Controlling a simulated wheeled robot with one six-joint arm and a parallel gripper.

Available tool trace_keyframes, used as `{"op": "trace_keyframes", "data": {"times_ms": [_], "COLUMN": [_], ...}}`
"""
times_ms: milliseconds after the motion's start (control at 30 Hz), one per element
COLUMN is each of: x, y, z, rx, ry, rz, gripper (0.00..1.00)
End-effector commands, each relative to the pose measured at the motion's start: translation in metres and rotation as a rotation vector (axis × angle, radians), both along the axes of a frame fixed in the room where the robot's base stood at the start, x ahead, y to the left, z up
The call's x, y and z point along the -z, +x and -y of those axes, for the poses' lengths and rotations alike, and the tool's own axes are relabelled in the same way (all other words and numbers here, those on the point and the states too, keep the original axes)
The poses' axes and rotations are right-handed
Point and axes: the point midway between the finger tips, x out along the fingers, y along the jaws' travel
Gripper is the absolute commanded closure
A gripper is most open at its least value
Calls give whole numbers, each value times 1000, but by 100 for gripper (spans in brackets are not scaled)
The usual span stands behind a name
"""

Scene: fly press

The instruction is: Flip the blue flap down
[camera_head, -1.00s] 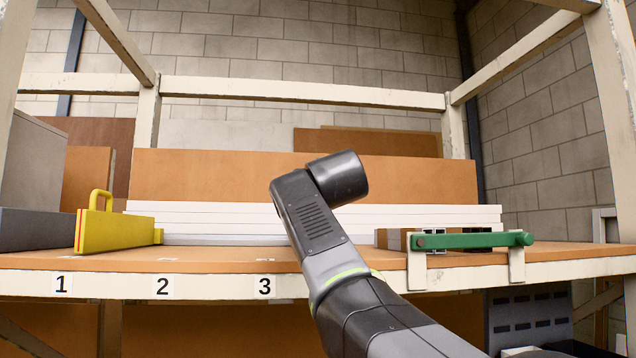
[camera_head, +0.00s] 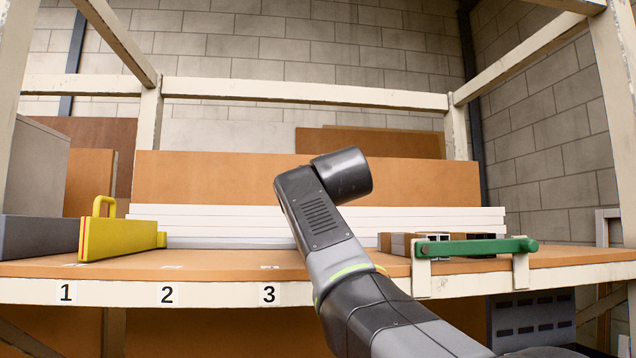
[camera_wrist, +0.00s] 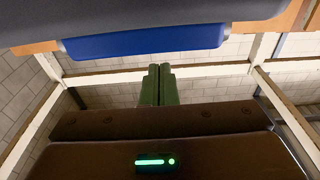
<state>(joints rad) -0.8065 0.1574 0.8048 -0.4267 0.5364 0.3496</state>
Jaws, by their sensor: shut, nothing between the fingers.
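The blue flap (camera_wrist: 145,42) shows only in the wrist view, as a wide blue strip along the lower edge of a large grey body (camera_wrist: 130,18) at the top of the picture. My gripper (camera_wrist: 160,68) points toward the flap, its two green fingers shut together and empty. The fingertips show just below the flap's lower edge in the picture, with a narrow gap between them. The real distance in depth is hard to tell. In the head view neither the flap nor my gripper shows; only my arm is seen.
In the head view, a wooden-topped bench (camera_head: 60,268) spans the front. A yellow block with a handle (camera_head: 120,238) stands at left, and a green bar (camera_head: 475,247) is fixed along the right front edge. White boards (camera_head: 220,222) lie behind. Cream frame posts stand around.

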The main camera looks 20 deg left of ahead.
Motion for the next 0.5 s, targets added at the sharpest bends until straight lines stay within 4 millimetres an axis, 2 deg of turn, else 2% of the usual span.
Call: {"op": "trace_keyframes", "data": {"times_ms": [33,167,300,500], "x": [-14,-30,-50,-77], "y": [0,0,-24,-46], "z": [2,7,22,37], "rx": [1,3,1,1], "ry": [0,-1,4,2], "rz": [0,2,4,3], "gripper": [100,100,100,100]}}
